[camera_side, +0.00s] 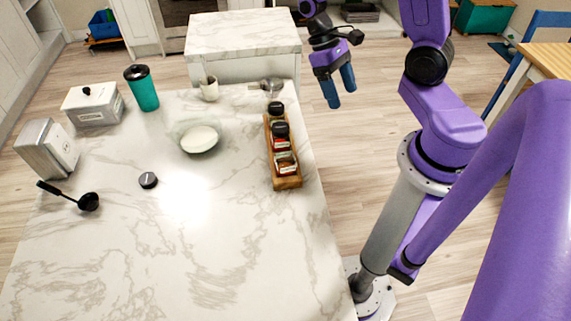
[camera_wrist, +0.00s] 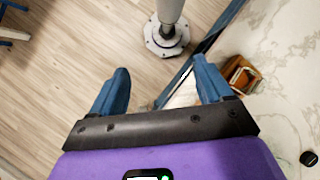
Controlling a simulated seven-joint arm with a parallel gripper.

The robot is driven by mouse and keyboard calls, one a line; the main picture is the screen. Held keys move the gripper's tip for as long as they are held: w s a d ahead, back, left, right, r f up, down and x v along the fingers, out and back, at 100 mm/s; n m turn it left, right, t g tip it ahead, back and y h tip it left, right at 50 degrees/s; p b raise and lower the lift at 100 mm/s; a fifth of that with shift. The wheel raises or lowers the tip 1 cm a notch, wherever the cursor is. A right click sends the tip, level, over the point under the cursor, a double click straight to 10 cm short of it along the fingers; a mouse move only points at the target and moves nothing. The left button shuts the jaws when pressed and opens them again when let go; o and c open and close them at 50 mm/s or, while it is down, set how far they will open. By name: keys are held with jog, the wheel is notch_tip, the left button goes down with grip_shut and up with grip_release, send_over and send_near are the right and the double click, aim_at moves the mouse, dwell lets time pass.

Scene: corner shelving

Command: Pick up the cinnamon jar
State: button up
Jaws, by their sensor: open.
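A wooden spice rack (camera_side: 287,184) stands near the right edge of the marble counter and holds a few small glass jars. Two jars have black lids showing, the rear jar (camera_side: 276,108) and the middle jar (camera_side: 280,131). The front jar (camera_side: 286,164) shows a pale top and reddish contents. Labels are too small to read, so I cannot tell which jar is cinnamon. My gripper (camera_side: 340,90) is open and empty, off the counter's right side, right of and apart from the rack. In the wrist view, my gripper (camera_wrist: 162,73) has its fingers spread, with the rack (camera_wrist: 240,75) beyond the right finger.
The front of the counter is clear.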

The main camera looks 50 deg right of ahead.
jog(key=s+d+f+m+t+y, duration=0.55)
jog(key=s+f+m+y, duration=0.5)
jog(key=m+y, duration=0.55)
jog(key=w+a+f+m+t, duration=0.1)
jog(key=w+a+m+t, duration=0.2)
jog(key=a, duration=0.3)
jog(key=w+a+f+m+t+h, duration=0.1)
jog(key=w+a+m+t, duration=0.2)
jog(key=a, duration=0.4)
jog(key=w+a+f+m+t+h, duration=0.1)
jog(key=w+a+m+t, duration=0.3)
jog(key=w+a+t, duration=0.1)
jog(key=shift+w+a+f+t, duration=0.25)
jog(key=shift+w+a, duration=0.15)
jog(key=shift+a, duration=0.25)
jog(key=c, duration=1.2)
jog(key=shift+r, duration=0.1)
jog(key=shift+c, duration=0.2)
notch_tip(320, 180, up, 10)
